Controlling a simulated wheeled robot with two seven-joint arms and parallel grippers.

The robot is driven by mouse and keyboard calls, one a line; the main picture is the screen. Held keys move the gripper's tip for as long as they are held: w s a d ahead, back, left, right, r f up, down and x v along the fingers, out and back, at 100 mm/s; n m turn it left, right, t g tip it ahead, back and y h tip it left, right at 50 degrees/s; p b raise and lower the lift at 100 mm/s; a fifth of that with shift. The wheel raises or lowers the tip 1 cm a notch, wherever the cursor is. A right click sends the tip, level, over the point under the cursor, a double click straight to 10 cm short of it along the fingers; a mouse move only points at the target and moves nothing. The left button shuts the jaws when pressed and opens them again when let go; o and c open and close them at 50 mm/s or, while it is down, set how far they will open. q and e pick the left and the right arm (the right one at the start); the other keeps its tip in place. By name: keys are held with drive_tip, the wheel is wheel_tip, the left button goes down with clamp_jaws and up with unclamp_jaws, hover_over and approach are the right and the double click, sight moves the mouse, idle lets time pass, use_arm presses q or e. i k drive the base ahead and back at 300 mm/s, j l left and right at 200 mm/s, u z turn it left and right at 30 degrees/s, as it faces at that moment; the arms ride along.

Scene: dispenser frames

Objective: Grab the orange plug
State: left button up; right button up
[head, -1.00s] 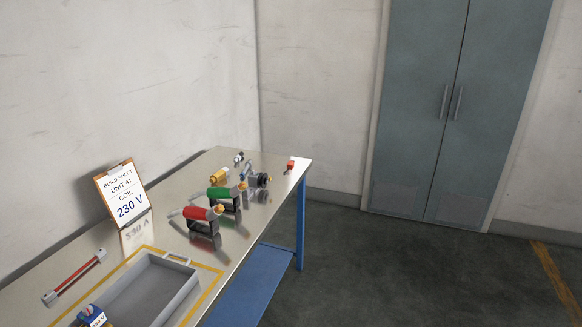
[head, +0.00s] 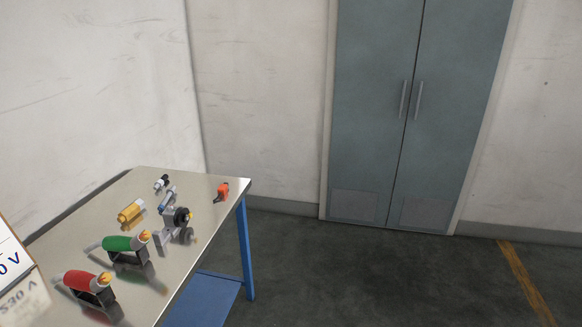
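The orange plug (head: 222,190) is a small orange-red piece lying near the far right corner of the metal-topped table (head: 212,222). It stands apart from the other parts, close to the table's right edge. Neither of my grippers shows in the head view.
Left of the plug are a grey device with a black wheel (head: 179,217), a yellow cylinder (head: 131,212) and a small black-and-white part (head: 161,183). Nearer are green (head: 122,243) and red (head: 82,281) handled tools on black stands. Open floor lies right of the table, before a grey-blue cabinet (head: 413,120).

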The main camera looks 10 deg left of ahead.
sight(223, 189)
drive_tip(key=i+l, duration=0.1)
drive_tip(key=i, duration=0.4)
drive_tip(key=i+l+u, duration=0.15)
drive_tip(key=i, duration=0.35)
drive_tip(key=i+l, duration=0.1)
drive_tip(key=i, duration=0.4)
